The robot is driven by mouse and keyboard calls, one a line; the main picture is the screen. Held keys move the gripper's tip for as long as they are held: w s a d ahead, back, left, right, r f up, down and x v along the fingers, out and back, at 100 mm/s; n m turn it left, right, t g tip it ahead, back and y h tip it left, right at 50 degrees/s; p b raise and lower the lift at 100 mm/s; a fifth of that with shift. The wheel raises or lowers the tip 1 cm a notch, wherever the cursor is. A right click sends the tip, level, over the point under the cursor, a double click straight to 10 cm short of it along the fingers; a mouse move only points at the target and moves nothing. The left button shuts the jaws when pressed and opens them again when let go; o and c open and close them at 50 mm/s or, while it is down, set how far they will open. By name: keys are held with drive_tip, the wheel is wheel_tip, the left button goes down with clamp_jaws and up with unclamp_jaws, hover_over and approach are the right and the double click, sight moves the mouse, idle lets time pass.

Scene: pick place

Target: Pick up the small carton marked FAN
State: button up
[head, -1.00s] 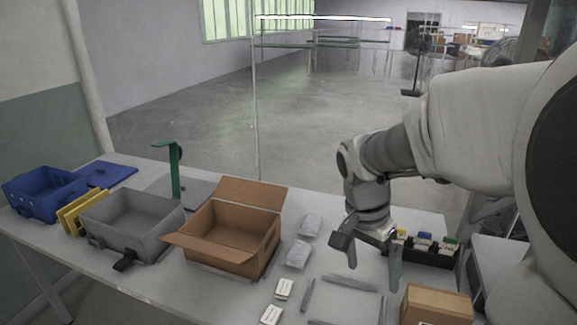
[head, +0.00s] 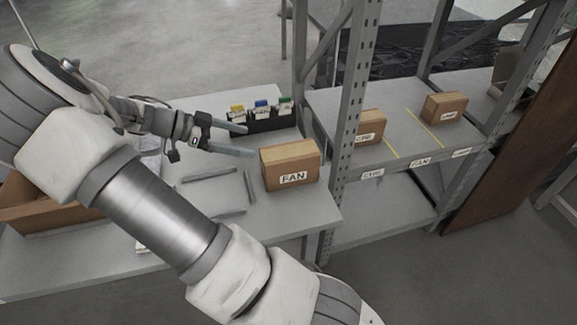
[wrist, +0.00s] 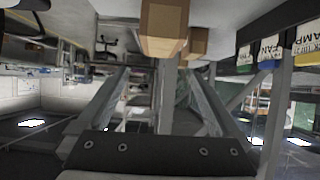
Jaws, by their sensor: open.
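The small brown carton marked FAN (head: 291,165) stands upright on the grey table, near the table's right end, with its label facing me. My gripper (head: 249,140) is open and empty, just left of the carton and level with its upper part, with its fingers pointing toward it. The fingers look apart from the carton. In the wrist view, a carton that looks like this one (wrist: 164,28) is at the top, beyond the spread fingers (wrist: 153,78); its label is not seen there.
A grey rack (head: 350,110) stands right of the table, holding a carton (head: 370,126) with an unclear label and another carton (head: 444,107). A black bin (head: 262,124) with colored tabs is behind my gripper. A grey frame (head: 216,191) lies on the table. An open box (head: 45,205) is left.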

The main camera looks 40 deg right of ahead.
sight(299, 154)
drive_tip(key=b+x, duration=0.1)
drive_tip(key=x, duration=1.1)
drive_tip(key=shift+d, duration=0.15)
drive_tip(key=shift+f+b+x, duration=0.2)
drive_tip(key=shift+b+x, duration=0.45)
drive_tip(key=shift+x, duration=1.95)
drive_tip(key=c, duration=1.5)
